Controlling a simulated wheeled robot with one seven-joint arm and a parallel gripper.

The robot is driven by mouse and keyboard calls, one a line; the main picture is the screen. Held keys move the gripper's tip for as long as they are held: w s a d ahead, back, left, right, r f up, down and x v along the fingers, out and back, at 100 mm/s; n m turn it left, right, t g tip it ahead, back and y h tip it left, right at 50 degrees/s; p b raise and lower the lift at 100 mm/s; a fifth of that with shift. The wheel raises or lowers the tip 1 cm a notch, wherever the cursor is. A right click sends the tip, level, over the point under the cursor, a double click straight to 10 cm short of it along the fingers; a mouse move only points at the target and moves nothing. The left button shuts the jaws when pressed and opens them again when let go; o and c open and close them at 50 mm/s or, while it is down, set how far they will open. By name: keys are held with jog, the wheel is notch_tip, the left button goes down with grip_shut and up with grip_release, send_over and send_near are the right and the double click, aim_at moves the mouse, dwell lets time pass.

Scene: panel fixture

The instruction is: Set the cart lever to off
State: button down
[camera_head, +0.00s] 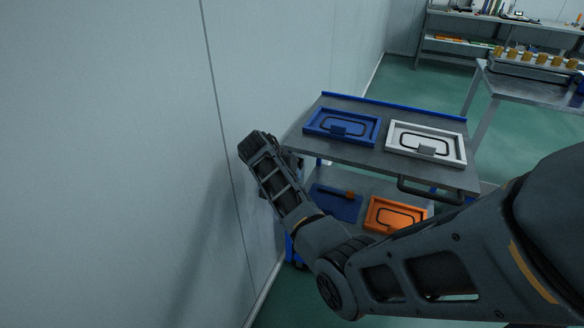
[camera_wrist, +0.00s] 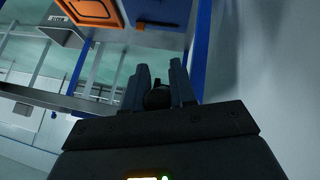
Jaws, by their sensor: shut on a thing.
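The cart (camera_head: 375,151) stands against the wall, with two grey shelves and blue edging. My gripper (camera_wrist: 159,80) is at the cart's wall-side end, seen in the wrist view beside a blue upright. Its two fingers are shut on a dark, rounded part between them, which looks like the knob of the cart lever (camera_wrist: 157,99). The rest of the lever is hidden by the fingers and the gripper body. In the head view my wrist covers this spot, so the lever and its setting cannot be made out.
Blue (camera_head: 318,123) and white (camera_head: 402,139) panel trays lie on the top shelf; an orange tray (camera_head: 379,217) and a blue panel (camera_head: 327,205) lie below. The pale wall (camera_head: 130,150) is close on the left. A bench (camera_head: 525,80) stands at the back right.

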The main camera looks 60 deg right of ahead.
jog(key=shift+d+r+y+p, duration=0.1)
jog(key=shift+r+y+p, duration=0.3)
jog(key=shift+y+p, duration=0.35)
jog(key=shift+d+r+y+p, duration=0.1)
jog(key=shift+r+y+p, duration=0.3)
jog(key=shift+y+p, duration=0.35)
jog(key=c, duration=1)
grip_release()
jog(key=shift+r, duration=0.1)
jog(key=v, duration=0.7)
jog(key=shift+r, duration=0.3)
jog(key=shift+a, duration=0.1)
